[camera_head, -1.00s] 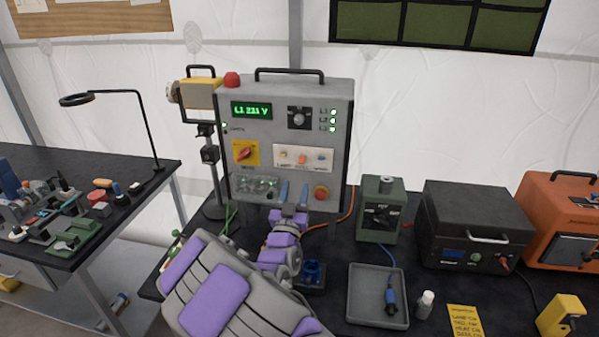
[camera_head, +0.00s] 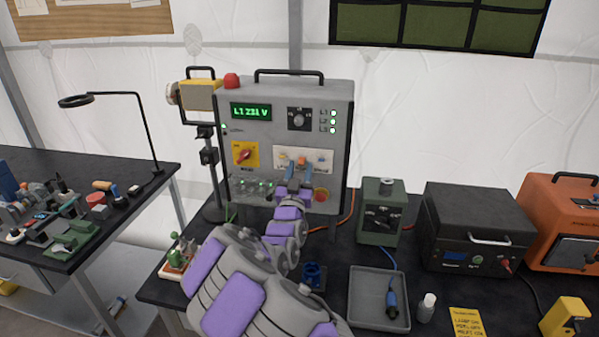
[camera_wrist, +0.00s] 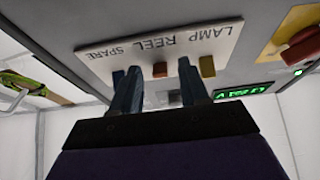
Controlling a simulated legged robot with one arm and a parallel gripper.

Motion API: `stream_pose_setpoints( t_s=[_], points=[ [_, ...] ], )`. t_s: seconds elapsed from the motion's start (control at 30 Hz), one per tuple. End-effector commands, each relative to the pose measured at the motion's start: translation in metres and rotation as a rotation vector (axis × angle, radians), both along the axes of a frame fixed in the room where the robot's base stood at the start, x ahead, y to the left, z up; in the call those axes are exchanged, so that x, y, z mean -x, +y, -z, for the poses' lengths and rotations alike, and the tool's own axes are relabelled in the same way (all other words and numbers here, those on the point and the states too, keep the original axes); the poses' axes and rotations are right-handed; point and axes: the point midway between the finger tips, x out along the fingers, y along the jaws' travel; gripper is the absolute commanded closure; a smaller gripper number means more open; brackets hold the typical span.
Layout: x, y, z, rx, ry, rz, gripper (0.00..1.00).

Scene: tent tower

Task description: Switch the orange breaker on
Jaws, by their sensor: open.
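The grey power cabinet (camera_head: 262,150) stands on the black bench. Its white breaker plate (camera_head: 328,164) carries a row of small breakers. My gripper (camera_head: 298,174) is open and empty just below the plate.
A red rotary switch on a yellow plate (camera_head: 244,154) is left of the breakers. A red emergency button (camera_head: 321,195) is close below right. The green display (camera_head: 251,112) reads L1 231 V. A grey tray (camera_head: 372,318) and a green box (camera_head: 381,212) stand to the right.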

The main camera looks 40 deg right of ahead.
Motion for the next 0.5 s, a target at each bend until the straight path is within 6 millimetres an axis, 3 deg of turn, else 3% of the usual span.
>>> stream_pose_setpoints(
  t_s=[0.07, 0.5],
  points=[
    [0.0, 0.0001, 0.0, 0.0, 0.0, 0.0, 0.56],
    [-0.0002, 0.0003, 0.0, 0.0, 0.0, -0.001, 0.98]
  ],
)
